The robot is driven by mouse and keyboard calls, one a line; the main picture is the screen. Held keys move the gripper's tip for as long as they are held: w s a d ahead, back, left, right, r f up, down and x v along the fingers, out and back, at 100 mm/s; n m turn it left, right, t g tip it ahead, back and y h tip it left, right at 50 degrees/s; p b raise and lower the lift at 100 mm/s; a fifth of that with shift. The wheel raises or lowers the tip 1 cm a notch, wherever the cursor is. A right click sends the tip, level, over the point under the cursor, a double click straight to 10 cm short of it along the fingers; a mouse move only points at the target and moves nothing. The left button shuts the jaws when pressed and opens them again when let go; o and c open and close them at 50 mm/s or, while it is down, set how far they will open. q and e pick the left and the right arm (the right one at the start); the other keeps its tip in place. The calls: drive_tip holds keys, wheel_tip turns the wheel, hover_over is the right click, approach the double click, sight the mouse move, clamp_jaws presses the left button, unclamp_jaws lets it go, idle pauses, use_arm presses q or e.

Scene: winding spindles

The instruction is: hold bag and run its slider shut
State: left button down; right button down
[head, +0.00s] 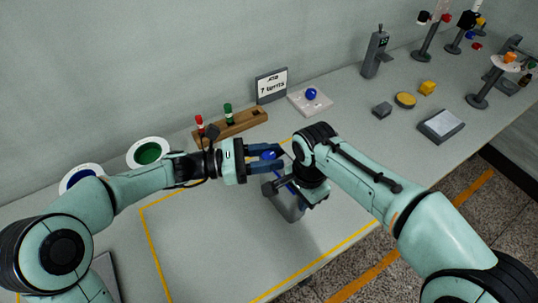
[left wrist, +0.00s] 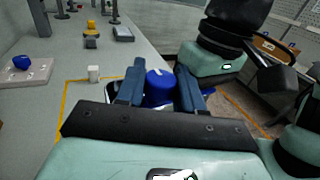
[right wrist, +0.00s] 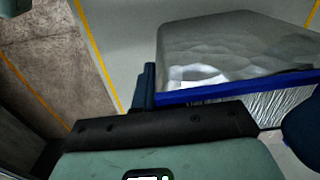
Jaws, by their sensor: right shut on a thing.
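The bag (head: 289,207) is grey and translucent, hanging beneath my right gripper in the head view. Its blue closure strip (right wrist: 235,91) runs across the right wrist view, with the bag body (right wrist: 225,48) beyond it. My right gripper (head: 287,184) is shut on the bag by the strip; the exact grip is partly hidden. The blue rounded slider (left wrist: 160,87) sits between the fingers of my left gripper (left wrist: 163,84), which are apart on either side of it. In the head view the slider (head: 268,155) is partly covered by those fingers.
A wooden rack (head: 236,123) with red and green pegs, a small sign (head: 271,86) and a white plate with a blue ball (head: 311,94) stand behind. Green (head: 148,152) and blue dishes are at left. Yellow tape marks a mostly clear table area.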

use_arm(q)
drive_tip(key=shift+w+a, duration=1.2)
drive_tip(key=shift+w, duration=0.15)
drive_tip(key=c, duration=0.8)
unclamp_jaws()
drive_tip(key=v, duration=1.2)
drive_tip(key=shift+s, duration=0.1)
use_arm(e)
drive_tip(key=c, duration=1.2)
unclamp_jaws()
